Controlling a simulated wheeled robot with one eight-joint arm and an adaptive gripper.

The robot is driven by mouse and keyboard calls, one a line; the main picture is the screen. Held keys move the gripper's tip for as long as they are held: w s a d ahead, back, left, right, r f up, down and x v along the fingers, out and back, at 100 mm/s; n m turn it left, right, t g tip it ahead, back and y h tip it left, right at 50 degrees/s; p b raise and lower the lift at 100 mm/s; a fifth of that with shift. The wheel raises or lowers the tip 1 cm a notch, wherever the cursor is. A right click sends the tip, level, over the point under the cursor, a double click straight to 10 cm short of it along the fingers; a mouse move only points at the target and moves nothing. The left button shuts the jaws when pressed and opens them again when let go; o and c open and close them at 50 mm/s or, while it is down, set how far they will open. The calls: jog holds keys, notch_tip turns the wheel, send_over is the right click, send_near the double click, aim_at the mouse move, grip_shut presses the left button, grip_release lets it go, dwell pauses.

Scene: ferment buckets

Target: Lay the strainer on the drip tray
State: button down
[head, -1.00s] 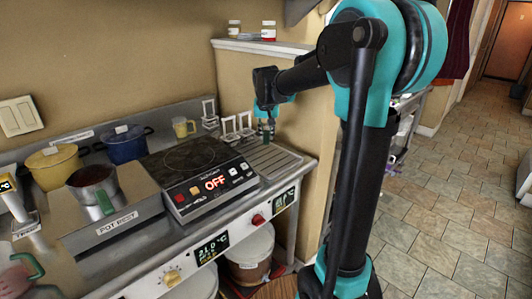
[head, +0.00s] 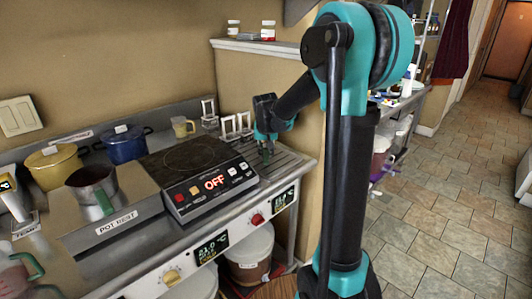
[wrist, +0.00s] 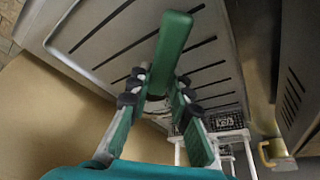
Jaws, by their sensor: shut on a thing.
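My gripper (wrist: 155,100) is shut on the green handle of the strainer (wrist: 174,45). The handle points away from between the fingers, over the drip tray; the rest of the strainer is mostly hidden by the fingers. The grey slotted drip tray (wrist: 115,30) fills the upper part of the wrist view. In the head view my gripper (head: 266,148) is low over the drip tray (head: 287,164), right of the hot plate. I cannot tell whether the strainer touches the tray.
A hot plate reading OFF (head: 195,172) adjoins the tray on the left. White label frames (head: 236,124) stand behind the tray. A yellow mug (head: 183,127), a blue pot (head: 125,144) and a yellow pot (head: 55,166) stand along the back. A wall rises behind the tray.

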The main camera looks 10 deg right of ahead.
jog(key=c, duration=1.4)
grip_release()
jog(key=d+v, duration=0.1)
jog(key=v, duration=1.1)
jog(key=s+d+f+n, duration=0.1)
jog(key=s+d+f, duration=0.1)
jog(key=s+f, duration=0.8)
jog(key=s+d+f, duration=0.3)
jog(key=s+f, duration=0.8)
jog(key=s, duration=0.5)
jog(key=shift+s+d+n+y, duration=0.25)
jog(key=shift+n+y, duration=0.05)
jog(key=shift+n, duration=0.1)
